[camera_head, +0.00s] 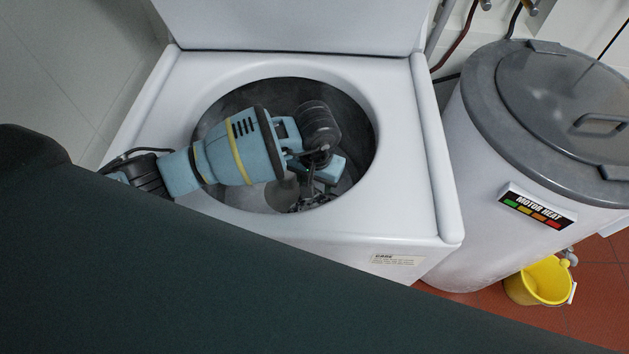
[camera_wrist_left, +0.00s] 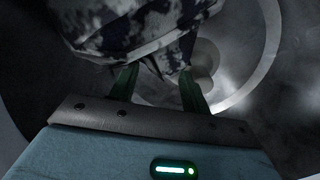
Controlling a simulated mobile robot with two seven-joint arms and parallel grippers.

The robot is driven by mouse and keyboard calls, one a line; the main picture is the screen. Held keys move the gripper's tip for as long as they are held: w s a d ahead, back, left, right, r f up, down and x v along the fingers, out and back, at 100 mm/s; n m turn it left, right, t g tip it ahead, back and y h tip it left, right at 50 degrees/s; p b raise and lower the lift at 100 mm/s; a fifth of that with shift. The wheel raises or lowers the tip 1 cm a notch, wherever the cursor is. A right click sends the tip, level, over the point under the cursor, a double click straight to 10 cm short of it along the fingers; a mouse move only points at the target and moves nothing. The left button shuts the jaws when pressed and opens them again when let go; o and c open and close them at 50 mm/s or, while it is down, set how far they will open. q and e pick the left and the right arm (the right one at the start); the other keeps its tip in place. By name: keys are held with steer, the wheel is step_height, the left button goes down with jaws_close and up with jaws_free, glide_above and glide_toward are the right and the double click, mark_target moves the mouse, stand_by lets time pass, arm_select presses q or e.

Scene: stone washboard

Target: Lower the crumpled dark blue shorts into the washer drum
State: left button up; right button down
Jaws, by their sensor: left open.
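The washer drum (camera_head: 358,165) is the round grey opening in the white top; it also fills the background of the left wrist view (camera_wrist_left: 245,110). My left arm reaches in from the left over the rim. My left gripper (camera_head: 318,188) points down inside the drum. In the left wrist view its two dark green fingers (camera_wrist_left: 157,85) stand apart, open. The crumpled dark blue shorts (camera_wrist_left: 140,25), mottled with pale patches, lie just beyond the fingertips; I cannot tell whether they touch. In the head view a small mottled dark patch shows below the gripper, mostly hidden. My right gripper is not in view.
The white washer top (camera_head: 400,200) surrounds the drum, with its raised lid (camera_head: 290,25) behind. A pale cone-shaped post (camera_head: 282,193) stands in the drum. To the right are a grey-lidded white tub (camera_head: 480,215) and a yellow bucket (camera_head: 535,283) on the red floor.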

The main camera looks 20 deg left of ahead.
mark_target(316, 188)
arm_select(q)
steer(key=r, duration=0.6)
steer(key=shift+d+r, duration=0.35)
steer(key=shift+r, duration=0.05)
steer(key=shift+s+r, duration=0.1)
steer(key=shift+r, duration=0.4)
steer(key=shift+a, duration=0.25)
